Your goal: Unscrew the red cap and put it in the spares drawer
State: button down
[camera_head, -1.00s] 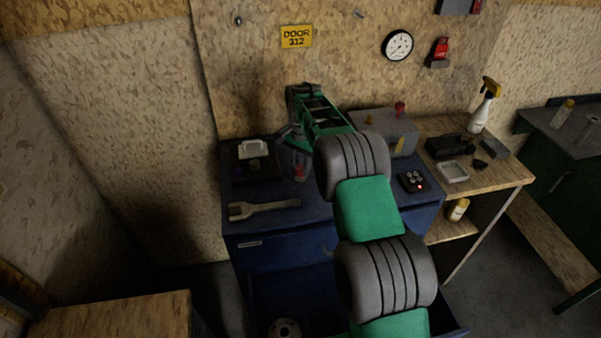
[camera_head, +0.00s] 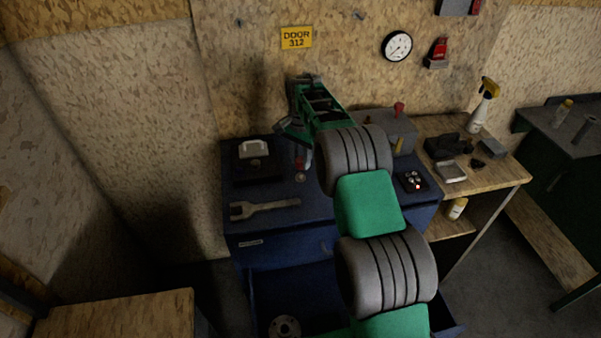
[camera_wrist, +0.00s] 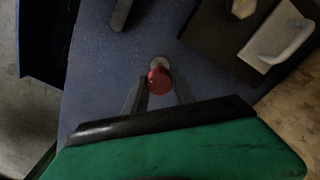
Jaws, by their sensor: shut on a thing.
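The small red cap (camera_wrist: 159,82) is between the two fingertips of my gripper (camera_wrist: 158,92) in the wrist view, and the gripper is shut on it. A pale round piece (camera_wrist: 160,63) shows just past the cap; I cannot tell whether the two still touch. In the head view the red cap (camera_head: 300,163) is small, above the blue cabinet top, below my gripper (camera_head: 299,150). An open blue drawer (camera_head: 254,290) juts out at the cabinet front, partly hidden by my arm. It also shows at the top left of the wrist view (camera_wrist: 45,40).
A wrench-like tool (camera_head: 265,207) lies near the cabinet's front edge. A dark plate with a pale handle (camera_head: 253,148) is at the back left. A button box (camera_head: 411,182) is at the right, a grey box (camera_head: 390,128) behind. A grey disc (camera_head: 285,327) lies in the drawer.

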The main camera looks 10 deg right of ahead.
aim_at(301, 160)
jog(key=shift+r, duration=0.1)
jog(key=shift+r+p, duration=1.3)
jog(key=shift+r, duration=0.65)
jog(key=s+r+n+b, duration=0.1)
jog(key=s+r+n, duration=0.1)
jog(key=s, duration=0.6)
jog(key=s+r+n+b, duration=0.1)
jog(key=s+n, duration=0.3)
jog(key=s, duration=0.4)
jog(key=s+r+n+b, duration=0.1)
jog(key=s+r+n, duration=0.1)
jog(key=s, duration=0.6)
jog(key=shift+s+r+n, duration=0.15)
jog(key=shift+r+n, duration=0.15)
jog(key=shift+n, duration=0.5)
